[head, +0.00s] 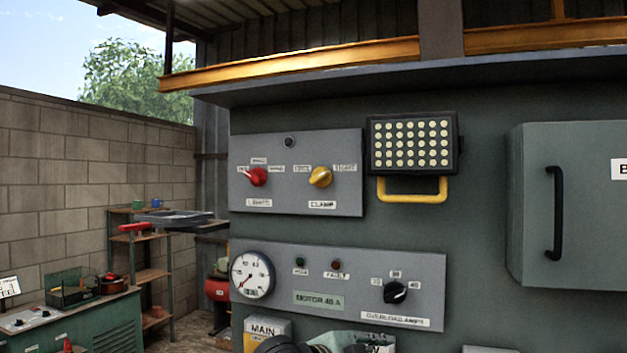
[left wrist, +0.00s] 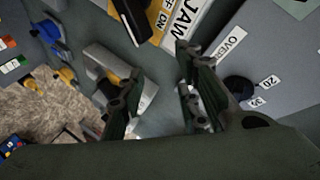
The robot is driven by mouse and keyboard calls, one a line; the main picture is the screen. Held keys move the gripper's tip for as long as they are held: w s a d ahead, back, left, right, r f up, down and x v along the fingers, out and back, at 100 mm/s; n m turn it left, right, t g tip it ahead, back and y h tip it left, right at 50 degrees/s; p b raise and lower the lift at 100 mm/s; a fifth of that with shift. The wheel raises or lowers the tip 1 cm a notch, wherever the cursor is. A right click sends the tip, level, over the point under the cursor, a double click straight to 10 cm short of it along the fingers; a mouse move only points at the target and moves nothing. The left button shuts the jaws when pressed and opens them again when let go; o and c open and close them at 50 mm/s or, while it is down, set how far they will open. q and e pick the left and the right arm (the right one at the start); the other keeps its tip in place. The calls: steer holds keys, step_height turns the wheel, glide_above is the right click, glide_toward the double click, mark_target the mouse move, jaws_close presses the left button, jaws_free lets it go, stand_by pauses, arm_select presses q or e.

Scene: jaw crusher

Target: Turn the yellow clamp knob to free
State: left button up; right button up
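The yellow clamp knob (head: 320,177) sits on the upper grey panel in the head view, above the CLAMP label (head: 322,204). Small labels stand to its left and right; the right one seems to read TIGHT. Its pointer seems to lean to the upper right, but it is too small to be sure. In the left wrist view my left gripper (left wrist: 158,72) is open, with nothing between its fingers. Dark parts of my arm (head: 312,347) show at the bottom edge of the head view, well below the knob. My right gripper is in neither view.
A red lights knob (head: 256,176) is left of the yellow knob. A lamp (head: 411,143) with a yellow handle (head: 412,197) hangs close on the right. Below are a gauge (head: 252,275) and a black overload knob (head: 395,292). A grey cabinet (head: 535,230) protrudes at right.

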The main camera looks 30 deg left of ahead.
arm_select(q)
steer(key=a+r+t, duration=0.2)
steer(key=a+r, duration=0.3)
steer(key=r, duration=0.5)
steer(key=a+r+t, duration=0.2)
steer(key=a+r, duration=0.3)
steer(key=r, duration=0.5)
steer(key=t+y, duration=0.1)
steer(key=t, duration=0.1)
glide_toward(316, 178)
steer(key=p+x, duration=0.4)
steer(key=x, duration=0.3)
steer(key=shift+w+d+r, duration=0.15)
steer(key=shift+w+r, duration=0.1)
steer(key=shift+w+p, duration=0.35)
steer(key=shift+w, duration=0.25)
steer(key=shift+c, duration=0.4)
steer(key=shift+f, duration=0.1)
jaws_close()
